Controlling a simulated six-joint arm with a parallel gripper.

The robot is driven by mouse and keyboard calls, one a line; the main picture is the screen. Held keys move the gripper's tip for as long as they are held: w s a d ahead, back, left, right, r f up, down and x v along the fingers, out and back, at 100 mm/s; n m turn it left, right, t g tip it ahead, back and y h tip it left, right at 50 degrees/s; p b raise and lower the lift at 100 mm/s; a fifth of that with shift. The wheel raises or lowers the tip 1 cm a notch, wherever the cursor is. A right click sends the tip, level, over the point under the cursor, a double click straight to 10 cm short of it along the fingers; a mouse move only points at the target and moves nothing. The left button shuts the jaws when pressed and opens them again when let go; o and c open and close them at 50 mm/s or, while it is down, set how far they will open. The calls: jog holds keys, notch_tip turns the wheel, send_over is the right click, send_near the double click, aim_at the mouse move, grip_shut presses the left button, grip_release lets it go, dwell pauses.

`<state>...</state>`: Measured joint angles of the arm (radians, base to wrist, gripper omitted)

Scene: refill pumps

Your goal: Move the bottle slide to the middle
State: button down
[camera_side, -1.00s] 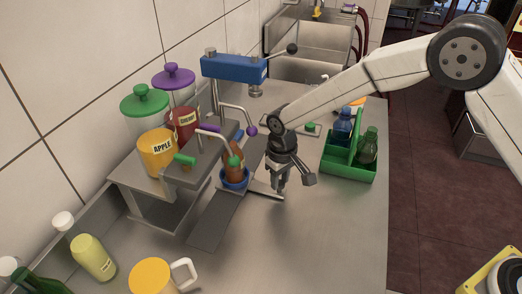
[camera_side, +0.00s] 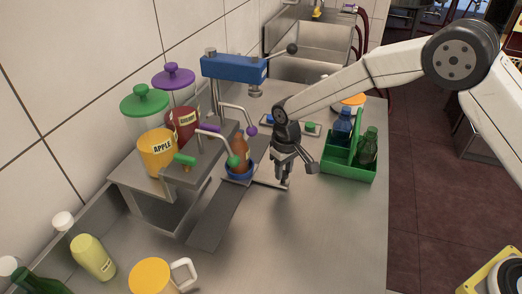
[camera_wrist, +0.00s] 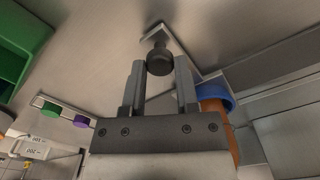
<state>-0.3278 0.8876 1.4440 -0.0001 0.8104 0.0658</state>
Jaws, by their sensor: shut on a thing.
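The bottle slide is a blue cup (camera_side: 238,174) on a grey rail (camera_side: 210,228), with a thin metal arm ending in a dark knob (camera_wrist: 159,64). An orange-brown bottle (camera_side: 241,146) stands upright in the cup. The green-tipped spout overlaps the bottle in the side view; the purple-tipped spout (camera_side: 251,131) is farther back along the rail. My gripper (camera_side: 285,184) is low over the counter, right of the cup, shut on the knob. In the wrist view its fingers sit either side of the knob, and the blue cup (camera_wrist: 216,93) shows to the right.
A green carrier (camera_side: 348,172) with a blue and a green bottle stands right of my gripper. Apple (camera_side: 158,155) and cherry (camera_side: 183,122) dispensers stand left of the rail. A button panel (camera_side: 312,129) lies behind my gripper.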

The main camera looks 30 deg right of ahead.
jog(key=shift+w+d, duration=0.95)
jog(key=shift+c, duration=1.4)
grip_release()
jog(key=shift+r, duration=0.15)
notch_tip(320, 180, up, 8)
jog(key=shift+f, duration=0.2)
